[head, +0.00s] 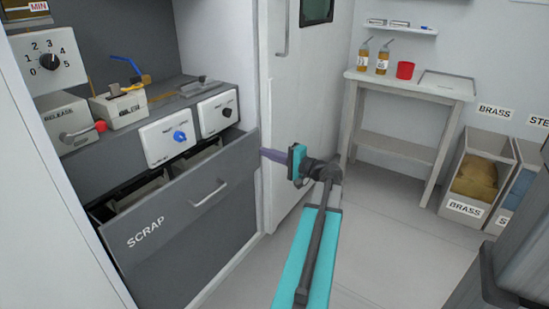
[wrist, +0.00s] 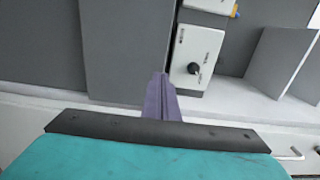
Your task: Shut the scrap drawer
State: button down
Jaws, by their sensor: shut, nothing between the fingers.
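The scrap drawer (head: 175,215) is a dark grey front with the word SCRAP and a light bar handle (head: 208,193). It stands pulled out, with a gap behind its front showing dark compartments. My gripper (head: 264,153) is shut and empty, its purple fingers at the right end of the drawer front. In the wrist view the fingers (wrist: 160,85) overlap the edge of a grey panel (wrist: 125,45), which looks like the drawer front. I cannot tell whether they touch it.
Above the drawer are control boxes, one with a blue knob (head: 168,142) and one with a black knob (head: 216,113). A white door (head: 285,100) stands right behind my gripper. A side table (head: 415,88) and a brass bin (head: 470,185) are farther right. The floor between is clear.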

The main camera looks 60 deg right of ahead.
aim_at(241, 143)
jog(key=w, duration=0.3)
jog(key=w+b, duration=0.1)
jog(key=w, duration=0.2)
jog(key=w+b, duration=0.1)
jog(key=w, duration=0.2)
jog(key=shift+d, duration=0.25)
jog(key=shift+d, duration=0.15)
